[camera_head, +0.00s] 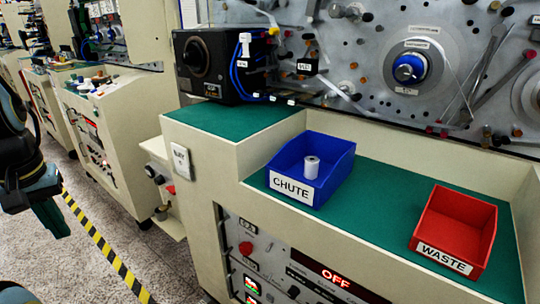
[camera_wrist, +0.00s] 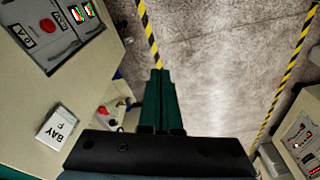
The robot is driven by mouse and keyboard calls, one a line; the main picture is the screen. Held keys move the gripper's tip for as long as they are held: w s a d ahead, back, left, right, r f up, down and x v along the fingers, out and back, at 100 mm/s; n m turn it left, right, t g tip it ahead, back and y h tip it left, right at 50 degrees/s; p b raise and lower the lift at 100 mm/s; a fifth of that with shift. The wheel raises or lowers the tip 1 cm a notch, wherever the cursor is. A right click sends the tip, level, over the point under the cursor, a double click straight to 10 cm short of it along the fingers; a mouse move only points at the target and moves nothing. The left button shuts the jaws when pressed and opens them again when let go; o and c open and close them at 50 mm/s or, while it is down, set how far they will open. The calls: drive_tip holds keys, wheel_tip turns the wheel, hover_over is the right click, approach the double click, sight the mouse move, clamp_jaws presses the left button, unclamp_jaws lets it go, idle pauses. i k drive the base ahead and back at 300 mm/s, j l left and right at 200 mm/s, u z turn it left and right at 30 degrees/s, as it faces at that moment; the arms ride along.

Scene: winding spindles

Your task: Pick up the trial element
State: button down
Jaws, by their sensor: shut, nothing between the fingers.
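A small white cylinder (camera_head: 311,167), which looks like the trial element, stands upright in the blue bin labelled CHUTE (camera_head: 330,184). My gripper (camera_head: 58,227) hangs at the left of the head view, over the floor beside the machine and well apart from the blue bin. In the wrist view my gripper (camera_wrist: 160,75) points down at the floor, with its green fingers together and nothing between them. The white cylinder is not in the wrist view.
A red bin labelled WASTE (camera_head: 455,222) sits right of the blue bin on the green worktop (camera_head: 385,205). A black box (camera_head: 208,63) stands on the raised ledge behind. The machine panel with spindles (camera_head: 410,68) rises at the back. Striped floor tape (camera_head: 105,247) runs along the aisle.

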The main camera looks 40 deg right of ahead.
sight(312, 164)
drive_tip(key=i+z, duration=0.15)
drive_tip(key=z, duration=0.5)
drive_tip(key=i+j+z, duration=0.1)
drive_tip(key=i+z, duration=0.35)
drive_tip(key=i, duration=0.05)
